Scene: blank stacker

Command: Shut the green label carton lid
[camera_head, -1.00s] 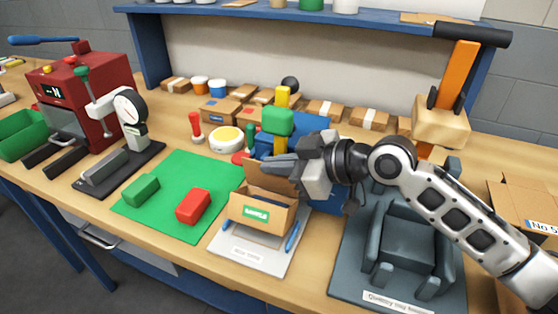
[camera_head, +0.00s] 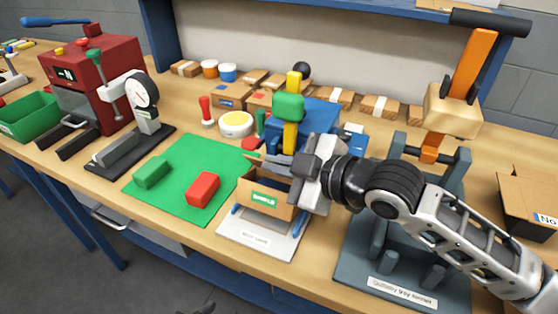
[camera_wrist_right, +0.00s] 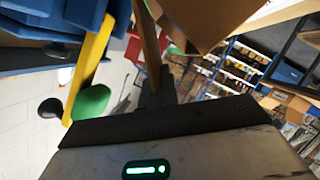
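The open brown carton with the green label (camera_head: 264,200) stands on a white plate (camera_head: 250,238) at the front of the bench. Its raised lid is mostly hidden behind my right gripper in the head view. My right gripper (camera_head: 275,165) is right above the carton, coming in from the right, with its fingers pointing left. The fingers look closed together. In the right wrist view a thin brown panel (camera_wrist_right: 149,38) runs up from near the fingertips (camera_wrist_right: 155,88); I cannot tell whether it is gripped or only touched. My left gripper is not in view.
A green mat (camera_head: 190,185) with a green block (camera_head: 151,172) and a red block (camera_head: 203,188) lies left. A blue fixture with a yellow post (camera_head: 291,135) stands close behind the carton. A grey fixture (camera_head: 375,275) stands right, beneath my right arm.

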